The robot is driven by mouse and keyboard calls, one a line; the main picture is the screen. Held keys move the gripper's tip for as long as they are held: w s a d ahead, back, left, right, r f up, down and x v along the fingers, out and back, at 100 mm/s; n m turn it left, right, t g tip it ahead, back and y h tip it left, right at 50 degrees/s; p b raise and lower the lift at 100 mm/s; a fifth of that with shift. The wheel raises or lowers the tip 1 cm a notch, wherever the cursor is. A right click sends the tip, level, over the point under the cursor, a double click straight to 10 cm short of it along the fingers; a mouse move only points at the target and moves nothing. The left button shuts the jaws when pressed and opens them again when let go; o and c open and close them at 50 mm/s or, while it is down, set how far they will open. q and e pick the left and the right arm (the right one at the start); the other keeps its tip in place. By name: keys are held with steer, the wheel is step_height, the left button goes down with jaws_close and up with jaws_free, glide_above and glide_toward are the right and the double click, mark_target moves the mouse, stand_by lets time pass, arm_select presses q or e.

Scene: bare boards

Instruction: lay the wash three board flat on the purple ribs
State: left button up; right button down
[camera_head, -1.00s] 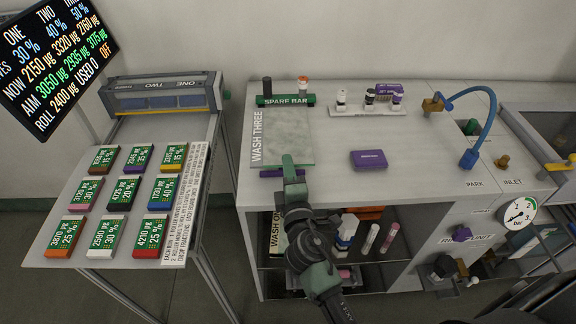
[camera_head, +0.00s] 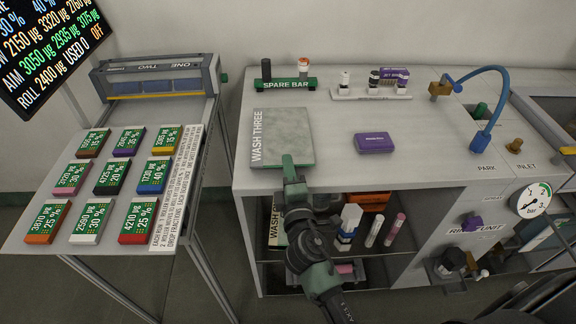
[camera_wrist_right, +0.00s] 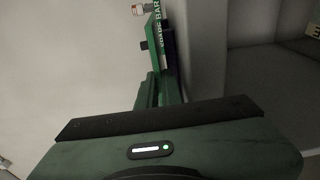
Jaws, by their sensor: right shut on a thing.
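A small purple block (camera_head: 374,142) lies to the right, apart from the board. My left gripper is not in view.
The green spare bar (camera_head: 285,85) stands just behind the board, with a dark and a white-orange piece. A white rack (camera_head: 371,93) with small bottles stands at the back. A blue hose (camera_head: 489,115) arches at right. Bench top between board and hose is mostly clear.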

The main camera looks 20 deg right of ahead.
steer(key=shift+f+b, duration=0.35)
steer(key=shift+b, duration=0.05)
steer(key=c, duration=1.5)
jaws_free()
steer(key=shift+f, duration=0.1)
steer(key=shift+s+f, duration=0.1)
steer(key=shift+f, duration=0.05)
steer(key=c, duration=0.4)
steer(key=shift+s, duration=0.1)
